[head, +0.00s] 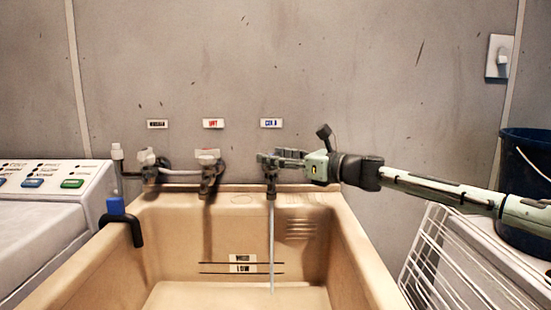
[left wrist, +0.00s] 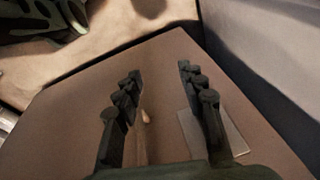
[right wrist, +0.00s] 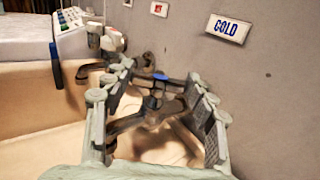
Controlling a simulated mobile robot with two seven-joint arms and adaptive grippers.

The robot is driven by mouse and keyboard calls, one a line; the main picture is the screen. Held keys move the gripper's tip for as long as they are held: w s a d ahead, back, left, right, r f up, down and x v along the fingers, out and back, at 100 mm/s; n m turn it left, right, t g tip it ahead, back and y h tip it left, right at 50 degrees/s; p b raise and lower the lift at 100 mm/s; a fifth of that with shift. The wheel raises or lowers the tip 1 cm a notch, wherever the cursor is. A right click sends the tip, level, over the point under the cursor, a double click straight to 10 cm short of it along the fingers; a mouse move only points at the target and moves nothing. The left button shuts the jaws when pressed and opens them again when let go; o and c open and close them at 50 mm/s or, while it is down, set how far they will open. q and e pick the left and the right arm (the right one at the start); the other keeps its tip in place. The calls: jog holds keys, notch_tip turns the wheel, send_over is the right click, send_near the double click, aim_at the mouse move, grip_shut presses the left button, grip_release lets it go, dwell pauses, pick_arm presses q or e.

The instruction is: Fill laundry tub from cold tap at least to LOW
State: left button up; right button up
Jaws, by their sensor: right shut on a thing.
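The beige laundry tub (head: 340,245) stands against the wall. The cold tap (head: 271,188) is under the COLD label (head: 271,123), and a thin stream of water (head: 272,245) falls from it into the tub. My right gripper (head: 268,158) is shut on the cold tap's handle; the right wrist view shows its blue-marked top (right wrist: 160,76) between the fingers. The LOW mark (head: 243,269) is on the tub's back wall, below another plate. The pale area at the bottom lies below LOW; its water level is hard to tell. My left gripper (left wrist: 160,85) is open and empty.
The hot tap (head: 208,165) and another tap (head: 147,160) are left of the cold one. A blue-topped dark hook (head: 118,220) hangs over the tub's left rim. A washing machine (head: 45,215) is left; a white rack (head: 440,260) and dark bucket (head: 528,185) are right.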

dwell(0.4)
jog(key=o, duration=1.2)
jog(key=v, duration=1.2)
jog(key=shift+w+d, duration=0.1)
